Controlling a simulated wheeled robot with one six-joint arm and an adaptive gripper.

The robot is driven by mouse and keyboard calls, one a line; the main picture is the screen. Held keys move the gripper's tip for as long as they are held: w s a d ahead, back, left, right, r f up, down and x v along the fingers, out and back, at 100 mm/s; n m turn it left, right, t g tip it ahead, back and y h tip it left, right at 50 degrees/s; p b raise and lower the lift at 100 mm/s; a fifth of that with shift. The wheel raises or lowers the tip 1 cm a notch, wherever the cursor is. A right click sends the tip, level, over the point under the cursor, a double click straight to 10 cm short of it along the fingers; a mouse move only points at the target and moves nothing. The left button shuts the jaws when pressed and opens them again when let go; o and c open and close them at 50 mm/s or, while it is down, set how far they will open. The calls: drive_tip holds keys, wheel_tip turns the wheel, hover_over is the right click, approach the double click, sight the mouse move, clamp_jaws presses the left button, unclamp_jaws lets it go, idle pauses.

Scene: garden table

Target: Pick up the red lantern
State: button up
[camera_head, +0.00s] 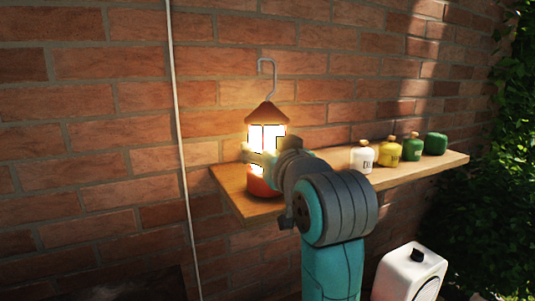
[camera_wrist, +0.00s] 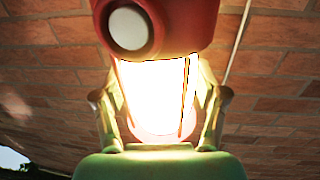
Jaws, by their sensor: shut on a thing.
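The red lantern (camera_head: 266,117) is lit and stands upright at the left end of a wooden shelf (camera_head: 235,201), with a grey hook on its top. Its red base shows low down, partly behind my arm. In the wrist view the lantern (camera_wrist: 152,30) fills the middle, with its red base at the top and its bright glass below. My gripper (camera_wrist: 160,105) has one finger on each side of the glass and is shut on it. In the head view my gripper (camera_head: 262,155) is largely hidden by my wrist. I cannot tell whether the lantern's base touches the shelf.
A white bottle (camera_head: 362,157), a yellow bottle (camera_head: 388,152) and two green ones (camera_head: 412,147) stand farther right on the shelf. A brick wall (camera_head: 100,120) is close behind. A thin pale cable (camera_head: 181,140) runs down the wall at left. A white canister (camera_head: 409,272) is at lower right.

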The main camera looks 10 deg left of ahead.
sight(268, 106)
wheel_tip(268, 106, up, 9)
drive_tip(key=shift+r, duration=0.2)
idle(0.3)
